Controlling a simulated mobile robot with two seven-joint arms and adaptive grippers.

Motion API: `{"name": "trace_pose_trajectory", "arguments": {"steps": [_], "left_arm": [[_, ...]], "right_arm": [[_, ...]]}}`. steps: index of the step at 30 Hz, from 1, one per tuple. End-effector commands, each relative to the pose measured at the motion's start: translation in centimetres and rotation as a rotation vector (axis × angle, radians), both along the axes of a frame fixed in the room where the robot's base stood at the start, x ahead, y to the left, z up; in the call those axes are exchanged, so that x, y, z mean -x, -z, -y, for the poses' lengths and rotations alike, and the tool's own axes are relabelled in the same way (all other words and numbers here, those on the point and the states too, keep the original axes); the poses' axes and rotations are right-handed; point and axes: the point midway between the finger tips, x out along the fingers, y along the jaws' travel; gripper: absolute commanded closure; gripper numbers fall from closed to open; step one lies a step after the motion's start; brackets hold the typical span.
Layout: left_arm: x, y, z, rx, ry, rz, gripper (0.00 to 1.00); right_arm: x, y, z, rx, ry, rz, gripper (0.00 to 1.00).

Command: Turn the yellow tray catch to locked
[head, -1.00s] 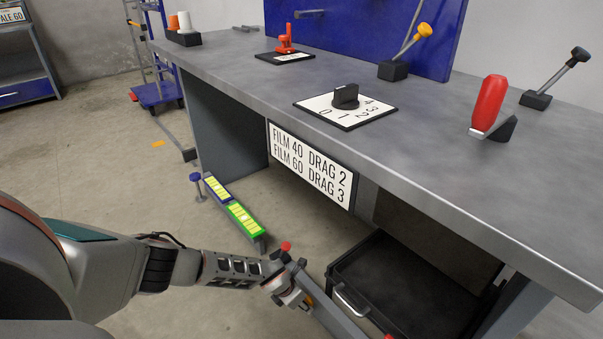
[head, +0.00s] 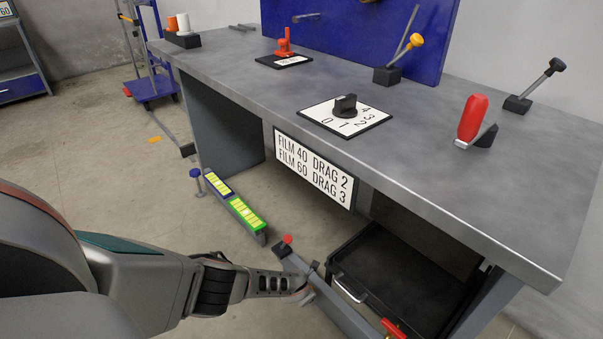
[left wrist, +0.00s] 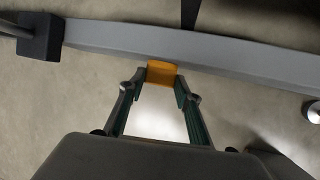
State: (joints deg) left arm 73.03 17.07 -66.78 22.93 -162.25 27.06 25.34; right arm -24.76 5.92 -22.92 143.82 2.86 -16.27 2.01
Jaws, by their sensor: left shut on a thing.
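The yellow tray catch (left wrist: 162,73) is a small yellow-orange tab at the edge of a grey bar (left wrist: 230,57) in the left wrist view. My left gripper (left wrist: 163,86) is shut on it, with one finger at each side. In the head view the left hand (head: 300,291) is low at the same bar (head: 345,312), mostly behind its own wrist, and the catch is hidden there. The black tray (head: 352,272) sits under the bench, right of the bar. My right gripper is in neither view.
The bench (head: 225,65) overhangs the tray. A green and blue strip (head: 240,207) lies left. Bare floor (head: 110,190) is clear at left.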

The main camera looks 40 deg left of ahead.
Motion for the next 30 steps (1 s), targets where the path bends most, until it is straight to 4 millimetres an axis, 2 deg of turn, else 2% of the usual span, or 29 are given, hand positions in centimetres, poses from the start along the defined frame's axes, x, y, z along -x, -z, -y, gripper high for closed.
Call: {"name": "trace_pose_trajectory", "arguments": {"steps": [1,7,30], "left_arm": [[1.0,0.8,0.5,-0.012,0.001,-0.017,0.88],[1.9,1.6,1.0,-0.064,0.003,-0.027,0.88],[0.7,0.7,1.1,-0.232,0.005,0.012,0.88]], "right_arm": [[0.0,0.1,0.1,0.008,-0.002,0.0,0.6],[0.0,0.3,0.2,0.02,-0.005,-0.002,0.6],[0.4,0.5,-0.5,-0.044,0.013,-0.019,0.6]]}}
